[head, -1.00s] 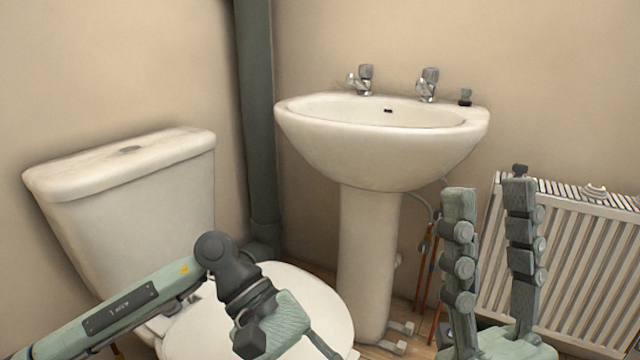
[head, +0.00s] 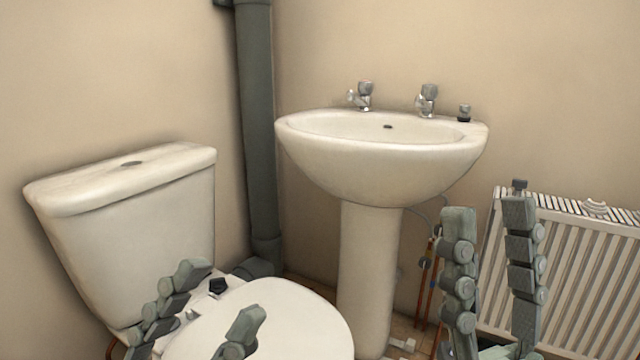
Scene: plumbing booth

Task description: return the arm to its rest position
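My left gripper (head: 222,294) is at the lower left, in front of the toilet. Its two fingers point up and stand apart, with nothing seen between them but the toilet behind. Its base is cut off by the bottom edge. My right gripper (head: 489,212) is at the lower right, in front of the radiator. Its two fingers point up and are well apart, and it is empty. Most of both arms is out of view.
The white toilet (head: 130,240) stands at the left, its lid (head: 300,320) down. A pedestal sink (head: 380,165) with two taps stands in the middle. A dark pipe (head: 257,130) runs up the corner. A white radiator (head: 590,270) is at the right.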

